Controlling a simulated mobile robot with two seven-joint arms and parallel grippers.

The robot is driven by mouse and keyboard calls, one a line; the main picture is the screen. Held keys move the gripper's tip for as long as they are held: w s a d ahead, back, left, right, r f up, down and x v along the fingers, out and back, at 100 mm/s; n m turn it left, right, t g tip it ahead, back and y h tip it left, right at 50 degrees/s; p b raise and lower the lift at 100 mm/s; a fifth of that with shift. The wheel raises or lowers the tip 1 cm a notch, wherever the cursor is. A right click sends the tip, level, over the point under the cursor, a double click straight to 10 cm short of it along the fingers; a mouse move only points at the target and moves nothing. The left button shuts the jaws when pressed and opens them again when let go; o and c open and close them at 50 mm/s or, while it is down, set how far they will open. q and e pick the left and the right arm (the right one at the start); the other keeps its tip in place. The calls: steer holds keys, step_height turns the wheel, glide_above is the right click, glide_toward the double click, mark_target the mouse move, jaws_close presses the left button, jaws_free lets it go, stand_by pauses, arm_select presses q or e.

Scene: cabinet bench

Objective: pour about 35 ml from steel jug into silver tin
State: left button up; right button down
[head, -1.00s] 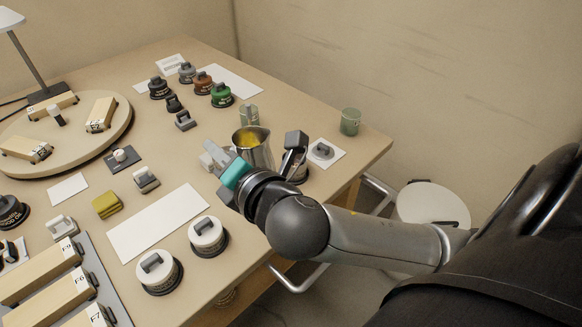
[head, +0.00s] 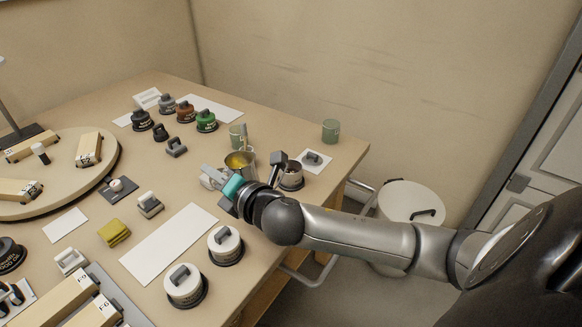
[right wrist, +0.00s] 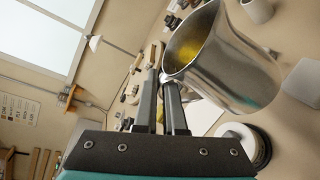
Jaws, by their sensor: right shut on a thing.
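The steel jug (head: 240,172) stands upright in the head view with yellow liquid (head: 239,160) inside. It also shows large in the right wrist view (right wrist: 240,72). My right gripper (head: 222,184) is at the jug's near left side, its fingers shut at the jug's handle side in the right wrist view (right wrist: 163,82); the handle is mostly hidden. I cannot tell whether the jug touches the bench. The silver tin (head: 292,182) stands open just right of the jug, partly behind my wrist parts. Its contents are not clear. My left gripper is out of view.
A grey-handled lid (head: 313,158) lies on a white card right of the tin. Two white-lidded pots (head: 225,245) stand in front. A long white card (head: 168,245) lies left.

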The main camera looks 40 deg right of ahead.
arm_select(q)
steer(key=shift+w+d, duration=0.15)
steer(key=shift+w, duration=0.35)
arm_select(e)
steer(key=w+d+f+n+y, duration=0.1)
steer(key=w+d+f+y, duration=0.1)
steer(key=w+d+f, duration=0.4)
steer(key=shift+d+f+n+y, duration=0.3)
steer(key=shift+d+f+n, duration=0.1)
steer(key=shift+d+f, duration=0.4)
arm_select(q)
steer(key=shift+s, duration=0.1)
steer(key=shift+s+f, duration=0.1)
